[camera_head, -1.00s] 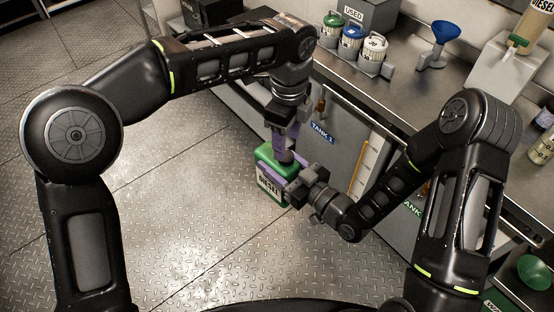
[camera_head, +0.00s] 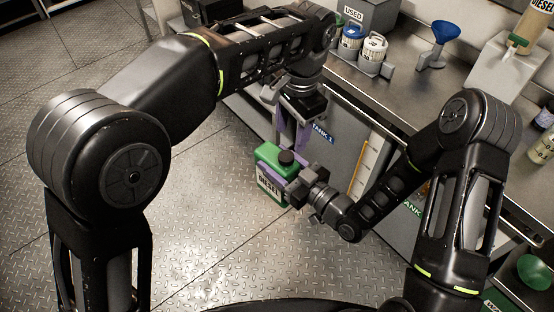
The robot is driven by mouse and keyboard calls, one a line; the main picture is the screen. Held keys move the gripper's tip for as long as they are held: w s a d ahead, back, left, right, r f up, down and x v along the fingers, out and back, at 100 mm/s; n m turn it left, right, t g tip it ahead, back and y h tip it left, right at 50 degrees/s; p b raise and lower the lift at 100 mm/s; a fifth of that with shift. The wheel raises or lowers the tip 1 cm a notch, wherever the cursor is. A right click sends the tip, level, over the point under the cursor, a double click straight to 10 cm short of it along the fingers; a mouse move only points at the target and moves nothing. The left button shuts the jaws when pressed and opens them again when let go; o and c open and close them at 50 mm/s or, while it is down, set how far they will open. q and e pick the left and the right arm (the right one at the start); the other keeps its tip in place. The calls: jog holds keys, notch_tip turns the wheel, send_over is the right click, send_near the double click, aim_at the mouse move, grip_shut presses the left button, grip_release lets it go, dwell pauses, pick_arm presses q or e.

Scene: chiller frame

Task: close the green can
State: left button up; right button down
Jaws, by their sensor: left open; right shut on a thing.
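The green can (camera_head: 268,178) has a white label reading DIESEL and is held upright above the metal floor. A dark cap (camera_head: 286,157) sits on its top; I cannot tell how tightly. My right gripper (camera_head: 294,182) is shut on the green can from its right side. My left gripper (camera_head: 291,136) points down, open, with purple fingers just above and behind the cap, apart from it as far as I can see. Part of its fingers overlaps the cabinet front behind.
A steel bench (camera_head: 415,85) runs along the right. On it are a blue funnel (camera_head: 440,42), white canisters (camera_head: 372,52) in a rack, and a USED box (camera_head: 364,16). The floor at left is clear.

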aim_at(286, 155)
pick_arm(q)
jog(key=n, duration=0.2)
jog(key=a+n, duration=0.1)
jog(key=n, duration=0.1)
jog(key=w+n, duration=0.1)
jog(key=shift+a+r+n, duration=0.15)
jog(key=shift+n, duration=0.25)
jog(key=n, duration=0.4)
jog(key=shift+s+d+g+h, duration=0.15)
jog(key=shift+d+g+h, duration=0.15)
jog(key=shift+h, duration=0.1)
jog(key=shift+f, duration=4)
grip_shut()
